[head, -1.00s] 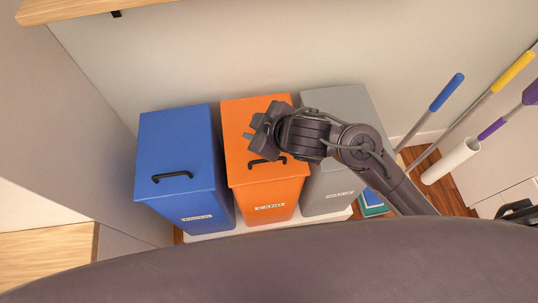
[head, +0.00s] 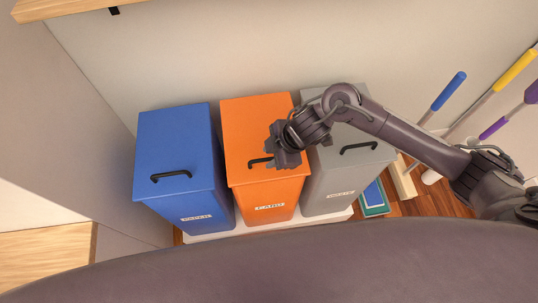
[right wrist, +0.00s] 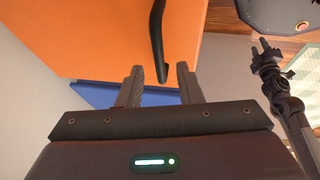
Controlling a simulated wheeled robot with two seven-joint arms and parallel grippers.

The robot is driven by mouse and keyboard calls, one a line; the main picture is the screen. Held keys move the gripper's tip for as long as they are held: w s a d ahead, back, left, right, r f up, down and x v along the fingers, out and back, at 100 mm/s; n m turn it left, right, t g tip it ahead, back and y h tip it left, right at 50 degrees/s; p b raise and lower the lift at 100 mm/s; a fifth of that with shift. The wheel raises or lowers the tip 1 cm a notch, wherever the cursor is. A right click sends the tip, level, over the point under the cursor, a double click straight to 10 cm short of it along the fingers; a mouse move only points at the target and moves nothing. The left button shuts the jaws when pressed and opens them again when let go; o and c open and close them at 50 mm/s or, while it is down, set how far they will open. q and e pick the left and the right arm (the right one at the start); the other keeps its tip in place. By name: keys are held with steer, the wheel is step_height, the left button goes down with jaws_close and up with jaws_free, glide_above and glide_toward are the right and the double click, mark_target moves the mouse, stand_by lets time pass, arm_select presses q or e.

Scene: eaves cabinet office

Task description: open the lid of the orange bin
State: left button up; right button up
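The orange bin (head: 268,193) stands in the middle of a row of three, with its lid (head: 255,120) shut. Its black handle (head: 257,162) is near the lid's front edge, partly hidden by my right gripper (head: 274,150). In the right wrist view the right gripper's two fingers (right wrist: 160,76) are apart, with nothing held. The handle (right wrist: 157,42) shows there with its end between the fingertips; I cannot tell whether they touch. What looks like my left gripper (right wrist: 261,48) shows at the right of that view, too small to judge.
A blue bin (head: 178,145) stands left of the orange one and a grey bin (head: 335,195) right, both lidded. My right forearm passes over the grey bin. Long-handled tools (head: 447,92) lean at the right. A wall rises close behind the bins.

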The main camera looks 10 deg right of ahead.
steer(key=shift+w+a+f, duration=0.1)
steer(key=shift+a+f, duration=0.2)
steer(key=shift+f, duration=0.35)
jaws_close()
steer(key=shift+r, duration=0.1)
